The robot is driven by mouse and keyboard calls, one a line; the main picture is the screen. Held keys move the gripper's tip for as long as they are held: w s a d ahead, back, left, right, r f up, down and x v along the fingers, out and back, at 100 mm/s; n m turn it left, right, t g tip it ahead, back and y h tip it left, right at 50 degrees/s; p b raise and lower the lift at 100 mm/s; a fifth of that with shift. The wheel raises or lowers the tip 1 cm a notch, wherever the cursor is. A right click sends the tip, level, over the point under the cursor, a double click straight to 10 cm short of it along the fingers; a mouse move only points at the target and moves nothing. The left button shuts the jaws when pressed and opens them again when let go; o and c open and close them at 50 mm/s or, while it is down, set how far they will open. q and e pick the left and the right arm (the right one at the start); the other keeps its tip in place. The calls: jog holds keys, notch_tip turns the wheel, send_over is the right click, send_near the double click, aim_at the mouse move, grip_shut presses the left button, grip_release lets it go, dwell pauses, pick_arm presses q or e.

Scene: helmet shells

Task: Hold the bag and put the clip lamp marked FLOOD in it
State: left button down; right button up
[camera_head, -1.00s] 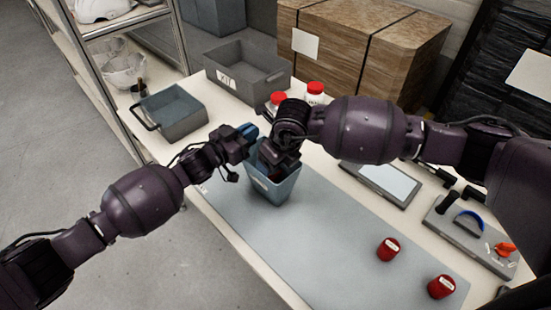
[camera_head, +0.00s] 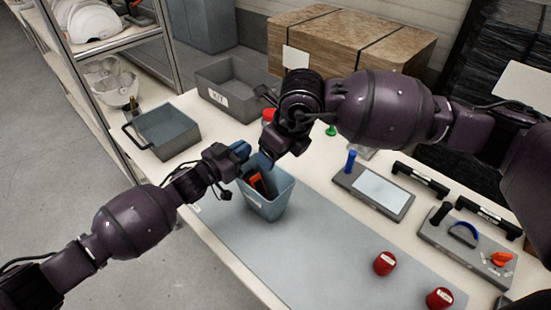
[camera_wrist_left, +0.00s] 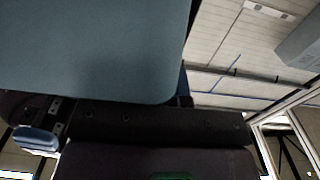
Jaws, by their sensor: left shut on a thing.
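The blue-grey bag (camera_head: 268,208), open at the top, stands at the far left end of the grey mat. My left gripper (camera_head: 243,157) is shut on its rim on the left side. In the left wrist view the bag's wall (camera_wrist_left: 90,50) fills the upper left. An orange and black object (camera_head: 262,184) lies inside the bag, partly hidden by the wall; I cannot tell whether it is the clip lamp, and no FLOOD marking is readable. My right gripper (camera_head: 265,160) is just above the bag's far rim; its fingers are mostly hidden, and no object shows in it.
Two red labelled cans (camera_head: 384,263) stand on the mat (camera_head: 330,255). A grey bin (camera_head: 168,132) and a labelled KIT bin (camera_head: 235,85) stand behind. A tablet-like panel (camera_head: 375,190) and a tool board (camera_head: 465,245) lie at right. The mat's middle is clear.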

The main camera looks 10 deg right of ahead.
dwell(0.4)
pick_arm(q)
jog(key=c, duration=1.2)
grip_release()
jog(key=shift+o, duration=0.2)
jog(key=p+v, duration=0.3)
jog(key=v, duration=1.6)
